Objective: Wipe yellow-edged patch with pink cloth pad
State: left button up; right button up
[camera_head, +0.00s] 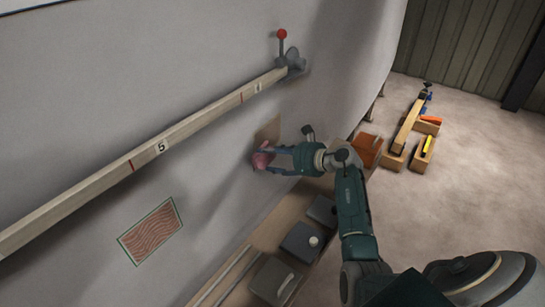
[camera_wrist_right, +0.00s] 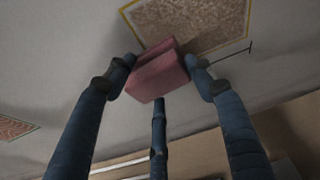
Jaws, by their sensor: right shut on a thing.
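My right gripper (camera_head: 266,158) is shut on the pink cloth pad (camera_head: 261,161) beside the pale hull wall. In the right wrist view the pink pad (camera_wrist_right: 158,78) sits between the two fingertips. The yellow-edged patch (camera_wrist_right: 195,22) is a speckled brown area on the hull, just beyond the pad, which overlaps its near edge in the picture. In the head view the patch (camera_head: 268,130) shows as a small brown area above the pad, partly hidden. I cannot tell whether the pad touches the hull. My left gripper is not in view.
A green-edged patch (camera_head: 150,231) with wavy reddish lines is lower left on the hull. A long numbered rail (camera_head: 135,164) runs along the hull to a red-knobbed lever (camera_head: 281,35). Below the gripper is a shelf with dark boxes (camera_head: 302,242). Wooden blocks (camera_head: 408,128) lie on the floor at right.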

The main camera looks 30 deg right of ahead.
dwell(0.3)
jog(key=shift+w+a+b, duration=0.3)
jog(key=shift+w+b, duration=0.2)
jog(key=shift+w, duration=0.3)
jog(key=shift+c, duration=0.2)
dwell(0.4)
jog(key=shift+w+d+f+b, duration=0.1)
jog(key=shift+w+d+b, duration=0.15)
jog(key=shift+d+b, duration=0.5)
jog(key=shift+w+d+b, duration=0.35)
jog(key=shift+d+b, duration=0.3)
jog(key=d+b, duration=0.1)
jog(key=w+d+b, duration=0.1)
jog(key=b, duration=0.1)
jog(key=shift+d+r, duration=0.2)
jog(key=shift+d, duration=0.2)
